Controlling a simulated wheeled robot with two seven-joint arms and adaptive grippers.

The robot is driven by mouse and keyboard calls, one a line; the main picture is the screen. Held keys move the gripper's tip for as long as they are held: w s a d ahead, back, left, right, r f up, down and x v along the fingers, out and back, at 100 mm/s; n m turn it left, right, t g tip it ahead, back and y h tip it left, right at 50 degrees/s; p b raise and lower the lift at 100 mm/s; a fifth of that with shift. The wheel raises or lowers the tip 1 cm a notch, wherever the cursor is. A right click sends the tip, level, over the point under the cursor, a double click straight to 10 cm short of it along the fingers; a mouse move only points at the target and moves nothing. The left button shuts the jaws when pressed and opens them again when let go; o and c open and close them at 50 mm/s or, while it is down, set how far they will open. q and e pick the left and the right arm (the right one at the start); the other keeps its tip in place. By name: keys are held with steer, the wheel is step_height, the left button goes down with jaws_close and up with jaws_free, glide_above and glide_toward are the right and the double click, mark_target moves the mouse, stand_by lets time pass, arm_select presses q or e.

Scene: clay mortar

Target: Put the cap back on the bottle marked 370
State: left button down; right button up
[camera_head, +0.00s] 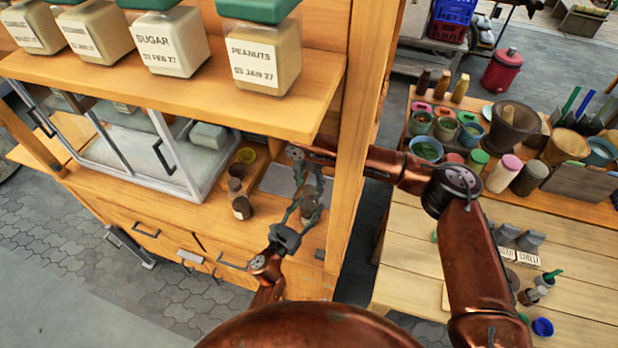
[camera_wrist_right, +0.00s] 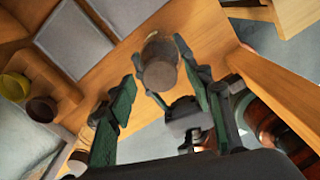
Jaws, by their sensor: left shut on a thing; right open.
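My left gripper (camera_head: 301,208) is shut on a small brown-grey bottle (camera_head: 308,194), held above the wooden counter. In the right wrist view this bottle (camera_wrist_right: 158,62) shows a darker round end towards the camera. My right gripper (camera_head: 306,174) reaches in from the right and is open. In its wrist view the fingertips of the right gripper (camera_wrist_right: 160,58) lie on either side of the bottle; contact cannot be made out. The number 370 is not readable, and I cannot make out a separate cap.
A glass-fronted case (camera_head: 150,150) stands left on the counter. A shelf (camera_head: 200,90) with labelled jars is above, and a wooden post (camera_head: 352,120) stands close by the right arm. A table (camera_head: 410,250) lies right.

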steer(key=shift+f, duration=0.6)
steer(key=shift+c, duration=0.4)
steer(key=c, duration=1.1)
steer(key=m, duration=0.3)
steer(key=shift+c, duration=0.2)
steer(key=m, duration=1.1)
steer(key=shift+m, duration=0.3)
steer(key=o, duration=1.4)
steer(key=shift+c, duration=0.2)
